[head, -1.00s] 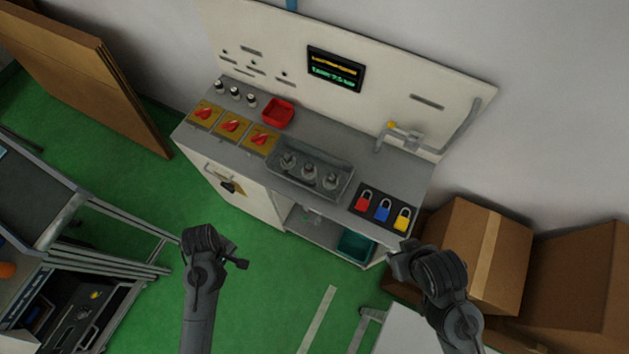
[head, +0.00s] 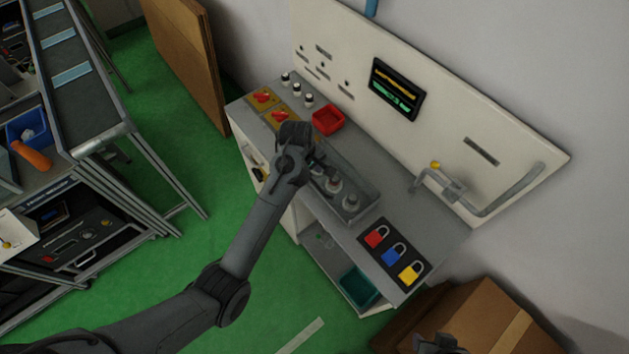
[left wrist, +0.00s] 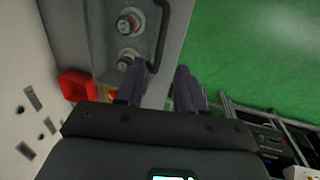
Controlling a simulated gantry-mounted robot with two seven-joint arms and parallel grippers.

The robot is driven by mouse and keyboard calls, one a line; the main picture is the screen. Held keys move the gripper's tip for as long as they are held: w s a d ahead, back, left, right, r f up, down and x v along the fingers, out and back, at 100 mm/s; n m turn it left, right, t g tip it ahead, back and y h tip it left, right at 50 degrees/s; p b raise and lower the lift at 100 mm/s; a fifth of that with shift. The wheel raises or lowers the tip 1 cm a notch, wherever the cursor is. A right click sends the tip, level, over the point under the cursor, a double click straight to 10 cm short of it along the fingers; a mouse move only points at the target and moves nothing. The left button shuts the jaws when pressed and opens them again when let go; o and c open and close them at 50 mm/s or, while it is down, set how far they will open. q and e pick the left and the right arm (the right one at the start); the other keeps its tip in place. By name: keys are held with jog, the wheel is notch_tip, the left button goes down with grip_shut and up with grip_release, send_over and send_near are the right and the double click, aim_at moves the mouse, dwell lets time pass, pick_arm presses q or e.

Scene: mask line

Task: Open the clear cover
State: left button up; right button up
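The clear cover (head: 370,184) is a see-through box on the grey bench top, over a row of round grey knobs (head: 334,187). It looks closed. In the left wrist view two knobs (left wrist: 130,21) show at the top, with a dark bar handle (left wrist: 163,32) beside them. My left gripper (head: 316,172) is over the cover's left end in the head view and hides part of it. In the left wrist view its fingers (left wrist: 158,80) are apart, with nothing held between them. The handle's near end is close to the fingertips; contact cannot be told. My right gripper (head: 440,344) barely shows at the bottom edge.
A red tray (head: 328,120) and yellow plates with red switches (head: 264,97) lie left of the cover. Red, blue and yellow padlocks (head: 395,252) lie on a black mat to the right. A tap (head: 440,180) and upright back panel (head: 455,110) stand behind.

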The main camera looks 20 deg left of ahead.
aim_at(315, 184)
pick_arm(q)
jog(key=shift+w+d+f, duration=0.15)
jog(key=shift+w+f, duration=0.05)
jog(key=shift+f, duration=0.95)
jog(key=shift+w+d+f, duration=0.1)
jog(key=shift+w+f, duration=0.05)
jog(key=shift+f, duration=1)
jog(key=shift+w+d+f, duration=0.15)
jog(key=shift+w+f, duration=0.05)
jog(key=shift+f, duration=0.95)
jog(key=shift+c, duration=0.5)
grip_shut()
